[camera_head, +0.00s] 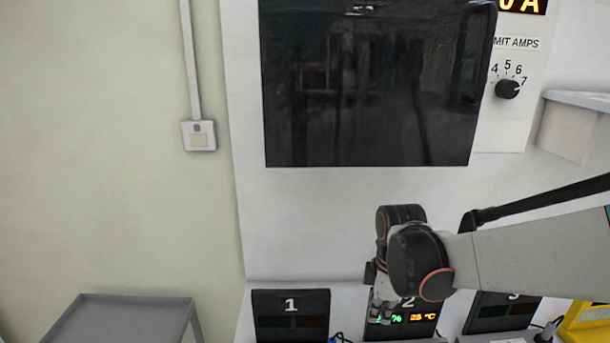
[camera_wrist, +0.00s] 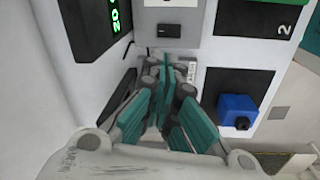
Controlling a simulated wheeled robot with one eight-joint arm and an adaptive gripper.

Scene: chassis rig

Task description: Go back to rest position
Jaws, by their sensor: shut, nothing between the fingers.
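My gripper (camera_wrist: 160,75) fills the middle of the wrist view, its teal-padded fingers drawn together and empty. It points toward a white rig front with a small black switch-like block (camera_wrist: 169,31) just beyond the fingertips. In the head view my arm comes in from the right, and its dark wrist covers part of the panel marked 2 (camera_head: 425,318). The fingers are mostly hidden there behind and below the wrist, so I cannot tell whether they touch the rig.
Panel 1 (camera_head: 290,316) is left of my wrist and another panel (camera_head: 498,312) is right. A large dark screen (camera_head: 370,90) and a knob (camera_head: 507,89) are above. A grey cart (camera_head: 125,312) stands lower left. A blue plug-like block (camera_wrist: 237,112) sits right of my fingers.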

